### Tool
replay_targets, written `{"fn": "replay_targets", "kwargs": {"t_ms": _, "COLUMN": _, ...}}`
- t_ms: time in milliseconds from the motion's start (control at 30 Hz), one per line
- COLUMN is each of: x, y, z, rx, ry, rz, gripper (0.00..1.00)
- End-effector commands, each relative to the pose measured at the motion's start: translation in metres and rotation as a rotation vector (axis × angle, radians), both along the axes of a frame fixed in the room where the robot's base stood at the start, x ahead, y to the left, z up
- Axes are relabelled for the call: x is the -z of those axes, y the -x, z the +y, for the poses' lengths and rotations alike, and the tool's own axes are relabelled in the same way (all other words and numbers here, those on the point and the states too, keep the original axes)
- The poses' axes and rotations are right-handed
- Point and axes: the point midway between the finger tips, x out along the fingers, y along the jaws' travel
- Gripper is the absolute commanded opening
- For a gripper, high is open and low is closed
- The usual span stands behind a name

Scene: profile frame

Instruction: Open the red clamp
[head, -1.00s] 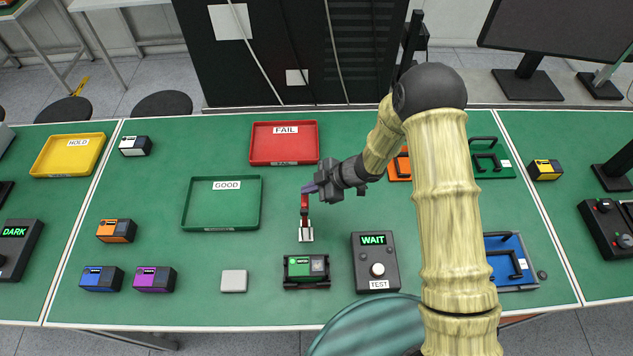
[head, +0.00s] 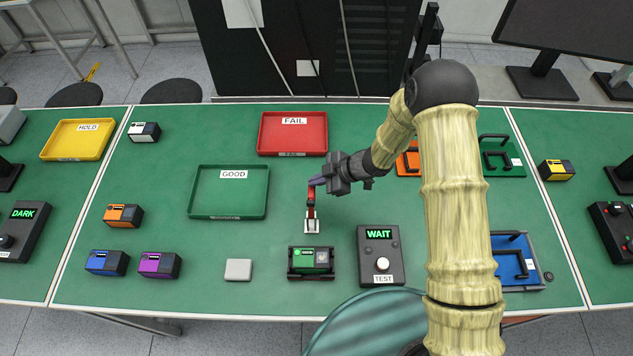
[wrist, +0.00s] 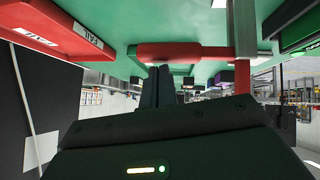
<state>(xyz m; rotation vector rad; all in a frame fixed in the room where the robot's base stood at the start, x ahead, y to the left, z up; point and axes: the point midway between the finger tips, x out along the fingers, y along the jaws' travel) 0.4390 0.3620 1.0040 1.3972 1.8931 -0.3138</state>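The red clamp (head: 311,197) is in the middle of the table in the head view, with a red handle and a pale metal part (head: 312,226) at its near end. In the wrist view its red handle (wrist: 195,51) runs across the top, joined to a grey metal bar at right. My gripper (head: 317,181) is at the far end of the handle. In the wrist view its dark fingers (wrist: 158,84) look close together, with their tips right at the handle's end. I cannot tell whether they touch it. No handle shows between the fingers.
A green device in a black cradle (head: 292,272) sits just nearer than the clamp. A tester reading WAIT (head: 378,268) stands to its right. The GOOD tray (head: 193,207) is left, the red FAIL tray (head: 263,140) behind. A pale grey block (head: 238,270) lies left of the cradle.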

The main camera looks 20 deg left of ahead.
Motion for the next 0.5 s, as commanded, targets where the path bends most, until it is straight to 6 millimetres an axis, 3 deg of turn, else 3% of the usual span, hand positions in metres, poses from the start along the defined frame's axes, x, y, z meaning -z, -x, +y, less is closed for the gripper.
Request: {"fn": "replay_targets", "kwargs": {"t_ms": 500, "x": -0.044, "y": -0.003, "z": -0.005, "rx": 0.003, "ry": -0.001, "rz": -0.004, "gripper": 0.00}}
